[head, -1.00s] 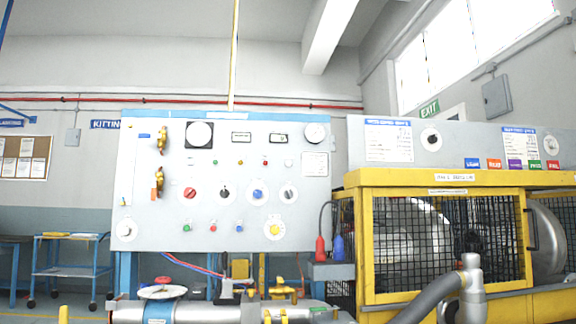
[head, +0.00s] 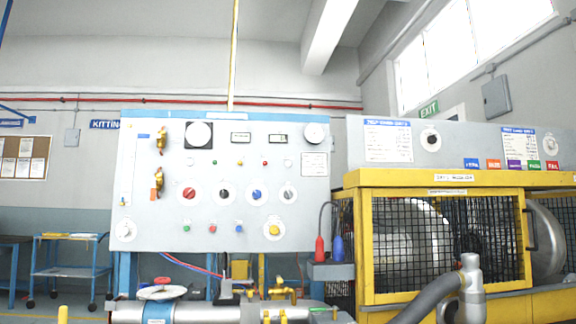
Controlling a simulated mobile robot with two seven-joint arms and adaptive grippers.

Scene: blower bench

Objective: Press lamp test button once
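The upright control panel (head: 140,222) stands ahead of me. Its bottom row has a green button (head: 187,228), a red button (head: 212,228), a blue button (head: 238,228) and a larger yellow button on a white plate (head: 274,230). The labels are too small to read, so I cannot tell which is the lamp test button. Above them are several round knobs and a row of small indicator lamps (head: 240,162). Neither of my grippers is in the head view.
A yellow mesh cage (head: 430,180) encloses a metal blower at the right. A grey hose (head: 430,296) and a horizontal pipe (head: 205,312) with a handwheel (head: 162,292) and yellow valves lie low in front. A blue cart (head: 72,270) stands at the left.

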